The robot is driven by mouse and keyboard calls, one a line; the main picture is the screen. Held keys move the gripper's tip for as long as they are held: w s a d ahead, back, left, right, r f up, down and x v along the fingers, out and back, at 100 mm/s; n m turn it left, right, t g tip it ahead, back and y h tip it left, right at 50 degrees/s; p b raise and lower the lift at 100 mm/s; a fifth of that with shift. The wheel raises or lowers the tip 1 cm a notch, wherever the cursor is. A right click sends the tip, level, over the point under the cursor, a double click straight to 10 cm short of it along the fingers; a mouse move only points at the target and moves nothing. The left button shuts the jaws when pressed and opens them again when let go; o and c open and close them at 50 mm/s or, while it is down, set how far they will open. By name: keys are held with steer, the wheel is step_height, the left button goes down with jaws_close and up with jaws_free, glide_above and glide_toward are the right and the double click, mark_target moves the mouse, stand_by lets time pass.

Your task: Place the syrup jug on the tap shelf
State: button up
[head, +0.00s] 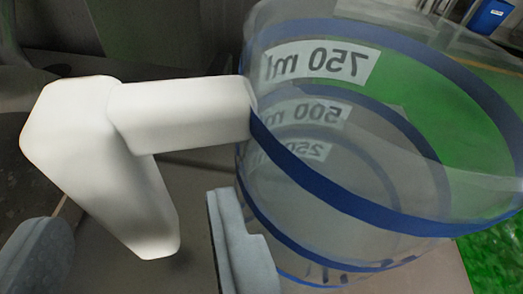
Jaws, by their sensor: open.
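The syrup jug (345,195) is a large clear vessel with blue bands and mirrored 750, 500 and 250 ml labels. It fills the right half of the head view, close to me. Its thick white handle (150,195) sticks out to the left and bends down. My gripper (135,225) is open, with one grey finger at the lower left and the other beside the jug wall. The lower handle shows between the fingers in the picture; contact cannot be told. I cannot make out the tap shelf.
A blue box (490,16) stands far off at the top right. A green patch (498,250) lies at the lower right, and green also shows through the jug. Dark grey surfaces stand behind the handle at the upper left.

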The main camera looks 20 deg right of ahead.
steer(key=shift+f+x, duration=0.15)
steer(key=shift+x, duration=1.25)
steer(key=shift+f+x, duration=0.1)
steer(key=shift+x, duration=1.25)
steer(key=shift+s+a, duration=0.1)
steer(key=shift+a, duration=0.05)
steer(key=shift+s+f, duration=0.1)
jaws_close()
